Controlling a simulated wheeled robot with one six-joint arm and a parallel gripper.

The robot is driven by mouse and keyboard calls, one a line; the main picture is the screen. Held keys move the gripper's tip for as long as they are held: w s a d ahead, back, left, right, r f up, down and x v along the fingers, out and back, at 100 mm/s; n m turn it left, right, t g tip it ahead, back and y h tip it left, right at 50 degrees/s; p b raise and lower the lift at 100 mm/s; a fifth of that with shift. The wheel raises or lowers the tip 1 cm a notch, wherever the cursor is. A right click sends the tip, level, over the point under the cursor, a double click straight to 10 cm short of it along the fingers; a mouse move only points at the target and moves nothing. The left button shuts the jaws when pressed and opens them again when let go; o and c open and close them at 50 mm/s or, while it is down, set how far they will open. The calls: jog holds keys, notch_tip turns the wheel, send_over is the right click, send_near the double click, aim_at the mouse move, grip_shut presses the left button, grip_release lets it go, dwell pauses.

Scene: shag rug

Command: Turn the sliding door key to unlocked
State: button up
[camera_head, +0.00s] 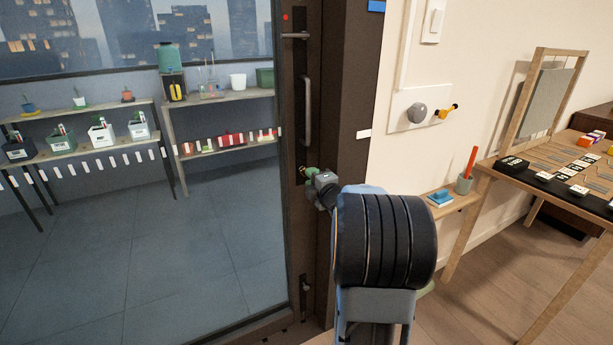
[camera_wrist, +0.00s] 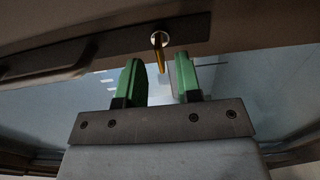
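The sliding door's dark frame (camera_head: 299,237) stands left of my arm in the head view, with a tall handle (camera_head: 305,110) above my gripper. In the wrist view a brass key (camera_wrist: 162,61) sits in a round lock cylinder (camera_wrist: 159,39) on a dark plate (camera_wrist: 105,51). My gripper (camera_wrist: 158,66) is open, its green fingers on either side of the key with a gap on both sides. I cannot tell whether the key is deep between the fingers. In the head view my gripper (camera_head: 310,173) is at the door frame, and the key cannot be made out there.
Behind the glass are shelves (camera_head: 225,96) with plants and pots. Right of the door, a wall plate (camera_head: 419,109) carries a grey knob and a yellow handle. A small shelf (camera_head: 447,206) with a cup and a wooden table (camera_head: 490,172) stand further right.

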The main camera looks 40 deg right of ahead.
jog(key=shift+w+d, duration=0.15)
jog(key=shift+w, duration=0.75)
jog(key=shift+w+d, duration=0.1)
jog(key=shift+w, duration=0.8)
jog(key=shift+c, duration=0.5)
grip_shut()
